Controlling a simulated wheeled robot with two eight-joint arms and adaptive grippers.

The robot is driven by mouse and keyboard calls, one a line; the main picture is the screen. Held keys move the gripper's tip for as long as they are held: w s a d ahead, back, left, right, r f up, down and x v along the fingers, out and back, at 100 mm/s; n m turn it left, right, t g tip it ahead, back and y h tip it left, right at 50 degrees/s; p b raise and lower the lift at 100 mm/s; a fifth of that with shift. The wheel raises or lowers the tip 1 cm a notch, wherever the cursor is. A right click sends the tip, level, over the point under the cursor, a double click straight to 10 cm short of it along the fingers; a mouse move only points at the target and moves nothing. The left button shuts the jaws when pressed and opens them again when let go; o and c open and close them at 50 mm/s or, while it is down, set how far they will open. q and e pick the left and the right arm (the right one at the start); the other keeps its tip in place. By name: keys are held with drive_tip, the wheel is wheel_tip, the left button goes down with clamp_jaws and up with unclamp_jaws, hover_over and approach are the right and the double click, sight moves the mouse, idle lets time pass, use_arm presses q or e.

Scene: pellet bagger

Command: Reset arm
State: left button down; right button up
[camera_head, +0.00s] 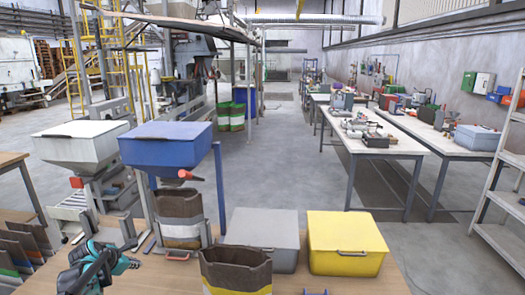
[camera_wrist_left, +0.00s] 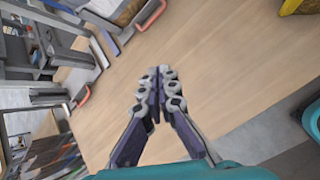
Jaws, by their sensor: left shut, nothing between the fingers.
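My left gripper (camera_head: 103,262) is at the lower left of the head view, over the near left part of the wooden table (camera_head: 190,278). In the left wrist view its fingers (camera_wrist_left: 160,85) are together with nothing between them, above bare wood. I cannot make out my right gripper in either view.
A blue hopper (camera_head: 168,145) stands over a brown bag (camera_head: 180,215). A second bag (camera_head: 236,270) is at the front. A grey box (camera_head: 262,232) and a yellow box (camera_head: 345,235) stand to its right. Folded bags (camera_head: 22,250) stand at the left. Bare wood lies between.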

use_arm(q)
drive_tip(key=s+d+r+m, duration=0.4)
drive_tip(key=s+d+m, duration=0.2)
drive_tip(key=s+d, duration=0.15)
drive_tip(key=s+d+r+m, duration=0.3)
drive_tip(key=s+d+m, duration=0.3)
drive_tip(key=d, duration=0.3)
drive_tip(key=s+d+f+m, duration=0.2)
drive_tip(key=s+d+m, duration=0.2)
drive_tip(key=s+m, duration=0.4)
drive_tip(key=s+d+f+m+g, duration=0.1)
drive_tip(key=s+d+f+m, duration=0.1)
drive_tip(key=s+d+m, duration=0.3)
drive_tip(key=s+m, duration=0.3)
drive_tip(key=s, duration=0.3)
drive_tip(key=shift+s+d+f+y, duration=0.15)
drive_tip(key=shift+s+f+y, duration=0.2)
drive_tip(key=shift+s+y, duration=0.05)
drive_tip(key=shift+r, duration=0.1)
